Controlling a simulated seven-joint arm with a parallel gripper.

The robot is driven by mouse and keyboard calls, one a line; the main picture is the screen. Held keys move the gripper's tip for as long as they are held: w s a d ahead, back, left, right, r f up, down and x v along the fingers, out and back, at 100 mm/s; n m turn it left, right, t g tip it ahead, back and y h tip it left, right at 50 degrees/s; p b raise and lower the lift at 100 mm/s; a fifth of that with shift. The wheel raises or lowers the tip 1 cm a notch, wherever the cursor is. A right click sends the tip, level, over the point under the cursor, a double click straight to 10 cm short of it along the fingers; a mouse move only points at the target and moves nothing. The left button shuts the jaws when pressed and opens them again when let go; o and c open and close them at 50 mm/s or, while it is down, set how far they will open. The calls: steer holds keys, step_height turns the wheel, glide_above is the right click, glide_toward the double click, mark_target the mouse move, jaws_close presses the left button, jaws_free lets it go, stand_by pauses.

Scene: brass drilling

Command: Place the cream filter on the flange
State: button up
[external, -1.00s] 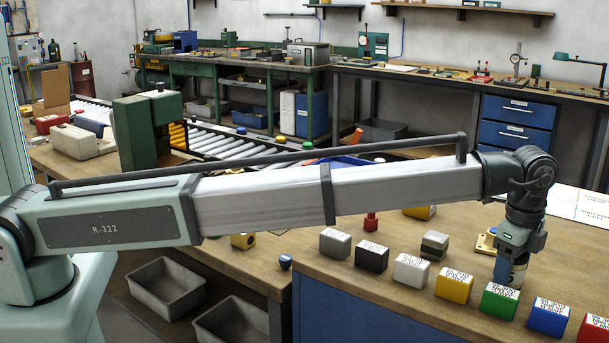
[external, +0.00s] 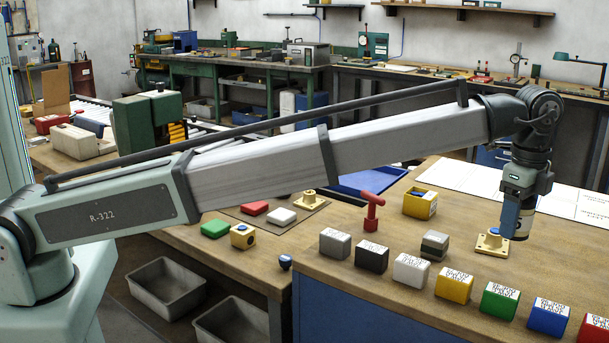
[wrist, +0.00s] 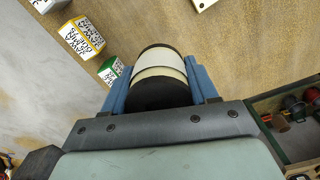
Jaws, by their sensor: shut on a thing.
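My gripper (external: 515,222) is shut on the cream filter (external: 524,224), a short cylinder with a dark lower end. In the wrist view the filter (wrist: 158,72) shows cream and white bands and a black end between my blue fingers (wrist: 160,90). A brass flange (external: 489,243) with a square base sits on the wooden bench. The filter is held upright above the bench, overlapping the flange's right side in the external view; I cannot tell whether they touch. A second brass flanged piece (external: 309,200) lies on a mat to the left.
A row of boxes stands along the bench front, including yellow (external: 454,285), green (external: 500,301) and blue (external: 548,317) ones. A red T-shaped tool (external: 372,213) and an open yellow box (external: 420,203) stand to the left. White sheets (external: 462,176) lie behind.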

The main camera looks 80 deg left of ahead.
step_height(320, 180, up, 4)
steer(key=n, duration=0.2)
glide_above(496, 231)
steer(key=shift+n, duration=0.7)
steer(key=shift+f, duration=4.85)
steer(key=shift+f, duration=0.15)
steer(key=o, duration=1.1)
step_height(496, 231, up, 12)
steer(key=shift+r, duration=0.2)
